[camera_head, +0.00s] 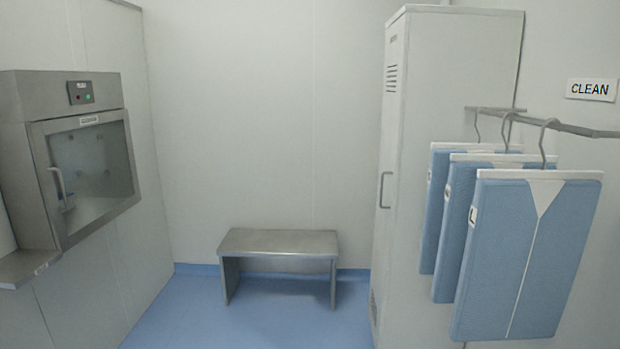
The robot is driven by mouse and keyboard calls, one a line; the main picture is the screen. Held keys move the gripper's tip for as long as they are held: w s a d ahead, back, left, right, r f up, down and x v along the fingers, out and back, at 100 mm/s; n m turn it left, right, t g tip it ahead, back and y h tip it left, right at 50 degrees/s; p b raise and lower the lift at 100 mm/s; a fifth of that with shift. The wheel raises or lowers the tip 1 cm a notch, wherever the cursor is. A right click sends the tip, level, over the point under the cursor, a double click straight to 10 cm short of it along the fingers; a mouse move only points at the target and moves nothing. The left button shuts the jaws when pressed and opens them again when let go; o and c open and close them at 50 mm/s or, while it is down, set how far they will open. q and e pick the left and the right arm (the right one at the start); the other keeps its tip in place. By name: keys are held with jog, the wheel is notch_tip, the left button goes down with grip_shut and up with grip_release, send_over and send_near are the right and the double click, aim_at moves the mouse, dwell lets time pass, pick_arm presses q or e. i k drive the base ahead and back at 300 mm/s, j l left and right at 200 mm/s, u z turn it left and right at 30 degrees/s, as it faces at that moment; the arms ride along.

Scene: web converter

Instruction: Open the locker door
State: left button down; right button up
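A tall pale grey locker (455,90) stands against the back wall, right of the middle. Its narrow door (391,130) faces left and appears shut. The door has vent slots near the top and near the bottom. A grey bar handle (382,190) sits about halfway up the door. Neither of my grippers is in view, and nothing is touching the handle.
Several blue garments (530,255) hang from a rail (560,126) in front of the locker's right part. A metal bench (280,242) stands at the back wall. A steel pass-through cabinet (90,170) projects from the left wall. The blue floor (270,325) in front is clear.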

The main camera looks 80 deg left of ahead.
aim_at(397, 35)
jog(key=j+u, duration=0.1)
jog(key=u, duration=2.05)
